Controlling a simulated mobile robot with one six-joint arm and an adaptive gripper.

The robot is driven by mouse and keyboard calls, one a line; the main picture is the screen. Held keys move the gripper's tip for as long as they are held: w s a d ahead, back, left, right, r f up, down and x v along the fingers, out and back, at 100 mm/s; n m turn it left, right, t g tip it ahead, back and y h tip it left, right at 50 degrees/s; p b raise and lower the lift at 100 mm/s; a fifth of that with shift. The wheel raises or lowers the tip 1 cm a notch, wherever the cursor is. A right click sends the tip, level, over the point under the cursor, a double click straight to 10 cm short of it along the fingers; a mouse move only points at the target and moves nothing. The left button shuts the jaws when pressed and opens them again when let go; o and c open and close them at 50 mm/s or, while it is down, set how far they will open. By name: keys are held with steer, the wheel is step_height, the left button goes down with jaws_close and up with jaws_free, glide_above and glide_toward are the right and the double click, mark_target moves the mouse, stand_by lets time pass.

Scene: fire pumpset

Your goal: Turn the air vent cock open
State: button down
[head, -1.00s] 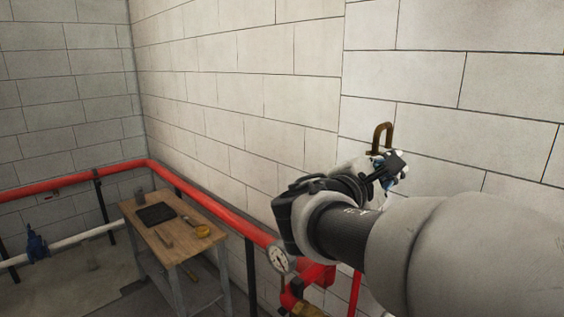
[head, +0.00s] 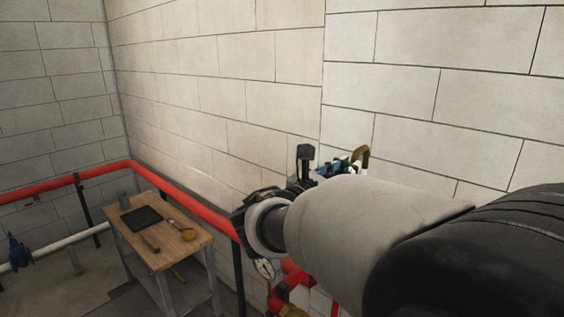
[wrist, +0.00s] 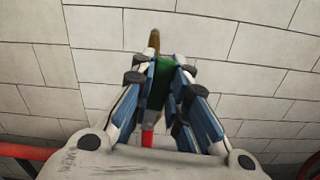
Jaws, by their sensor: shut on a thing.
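The air vent cock shows as a green part (wrist: 161,68) between my fingers in the wrist view, with a brass bent pipe (wrist: 154,41) rising behind it. In the head view the brass bend (head: 361,153) curves over beside the pale block wall, just right of my gripper (head: 333,166). In the wrist view my gripper (wrist: 161,78) has its blue-padded fingers closed in on the green part from both sides. My own arm hides most of the cock in the head view, and I cannot tell its exact angle.
A red pipe (wrist: 148,138) runs below the cock. A dial gauge (head: 264,268) and red pipework (head: 290,285) sit under my arm. A wooden-topped bench (head: 170,255) with tools stands left. A red pipe (head: 95,172) runs along the walls.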

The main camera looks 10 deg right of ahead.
steer(key=shift+w+a+n+p, duration=0.35)
steer(key=shift+n+p, duration=0.25)
steer(key=shift+n, duration=0.2)
steer(key=shift+w, duration=0.1)
steer(key=c, duration=1.5)
jaws_free()
steer(key=shift+c, duration=0.2)
steer(key=v, duration=1.2)
steer(key=shift+d, duration=0.15)
